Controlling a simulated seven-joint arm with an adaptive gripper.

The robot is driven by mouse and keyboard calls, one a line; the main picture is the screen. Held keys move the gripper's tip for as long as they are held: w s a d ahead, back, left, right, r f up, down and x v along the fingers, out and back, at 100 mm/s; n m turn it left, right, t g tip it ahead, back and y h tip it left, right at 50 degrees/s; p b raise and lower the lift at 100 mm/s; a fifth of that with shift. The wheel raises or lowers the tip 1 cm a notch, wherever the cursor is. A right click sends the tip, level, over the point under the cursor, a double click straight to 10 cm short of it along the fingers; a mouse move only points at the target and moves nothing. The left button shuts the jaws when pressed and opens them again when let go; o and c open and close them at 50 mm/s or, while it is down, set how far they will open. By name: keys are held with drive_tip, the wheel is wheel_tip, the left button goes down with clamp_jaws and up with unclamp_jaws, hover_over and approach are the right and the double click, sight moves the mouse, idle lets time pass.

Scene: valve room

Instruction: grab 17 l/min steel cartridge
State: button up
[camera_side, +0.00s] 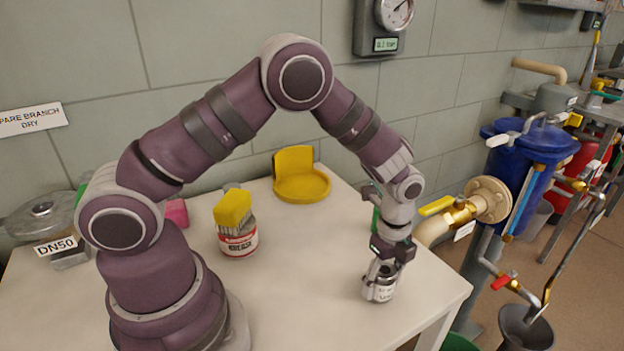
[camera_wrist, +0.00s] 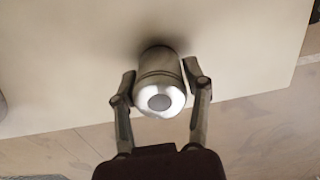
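A silver steel cartridge (camera_side: 379,285) stands upright near the right edge of the white table. Its label is too small to read surely. In the wrist view the cartridge (camera_wrist: 160,92) shows its round top with a grey centre disc. My gripper (camera_side: 382,272) points down over it. In the wrist view the fingers of my gripper (camera_wrist: 159,78) are on either side of the cartridge, with narrow gaps that look clear of its sides. The gripper appears open around it. The cartridge's far side is hidden in the side view.
The white table (camera_side: 300,300) also bears a red-and-white tin (camera_side: 238,242) with a yellow-topped brush, a yellow holder (camera_side: 301,185) and a pink block (camera_side: 177,213). A green item (camera_side: 376,219) stands behind my wrist. A brass-valved pipe (camera_side: 455,212) is just beyond the table's right edge.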

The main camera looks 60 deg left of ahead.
drive_tip(key=c, duration=0.7)
